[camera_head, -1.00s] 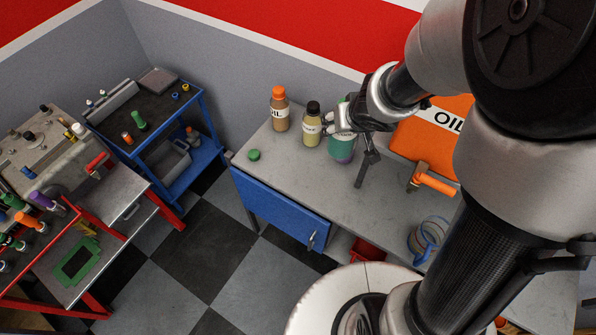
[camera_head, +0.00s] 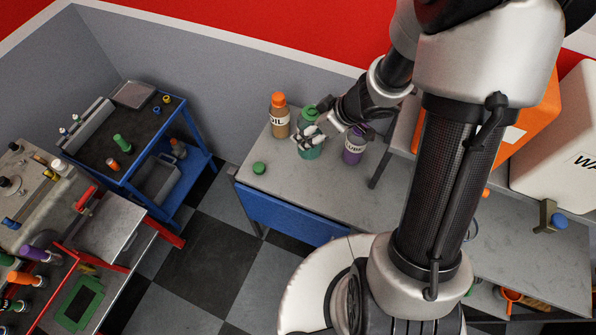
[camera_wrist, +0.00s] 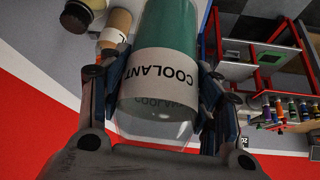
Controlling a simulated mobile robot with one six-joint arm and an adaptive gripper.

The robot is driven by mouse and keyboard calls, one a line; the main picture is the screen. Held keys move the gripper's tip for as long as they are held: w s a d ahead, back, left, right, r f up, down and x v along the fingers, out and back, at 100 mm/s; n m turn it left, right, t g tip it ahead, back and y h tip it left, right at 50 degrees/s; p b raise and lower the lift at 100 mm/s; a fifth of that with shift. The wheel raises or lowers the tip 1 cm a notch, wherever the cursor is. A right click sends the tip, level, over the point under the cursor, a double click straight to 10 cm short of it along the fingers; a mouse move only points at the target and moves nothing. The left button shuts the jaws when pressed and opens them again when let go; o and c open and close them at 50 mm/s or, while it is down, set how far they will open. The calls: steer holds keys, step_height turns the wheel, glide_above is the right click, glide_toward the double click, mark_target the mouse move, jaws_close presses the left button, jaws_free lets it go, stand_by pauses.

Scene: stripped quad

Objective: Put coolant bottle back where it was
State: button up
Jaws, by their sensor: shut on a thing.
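The coolant bottle (camera_head: 310,152) is green with a white label and a green top. My gripper (camera_head: 312,137) is shut on it, above the left end of the grey bench. In the wrist view the coolant bottle (camera_wrist: 168,75) sits between both fingers, its label readable. The head view does not show clearly whether its base touches the bench. The orange-capped oil bottle (camera_head: 279,117) stands to its left, and a purple lube bottle (camera_head: 354,146) to its right. A black-capped bottle (camera_wrist: 80,17) shows in the wrist view; in the head view it is not seen, probably hidden.
The grey bench top (camera_head: 300,192) is clear in front of the bottles. A loose green cap (camera_head: 259,168) lies near its left end. An orange container (camera_head: 530,110) and a white container (camera_head: 565,140) stand to the right. A blue cart (camera_head: 140,145) stands at left.

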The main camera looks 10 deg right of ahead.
step_height(320, 180, down, 19)
steer(key=b, duration=1.2)
steer(key=shift+s+d+f, duration=0.15)
steer(key=shift+f, duration=0.05)
steer(key=shift+f, duration=0.15)
steer(key=o, duration=1.7)
steer(key=shift+s, duration=0.1)
steer(key=shift+c, duration=0.2)
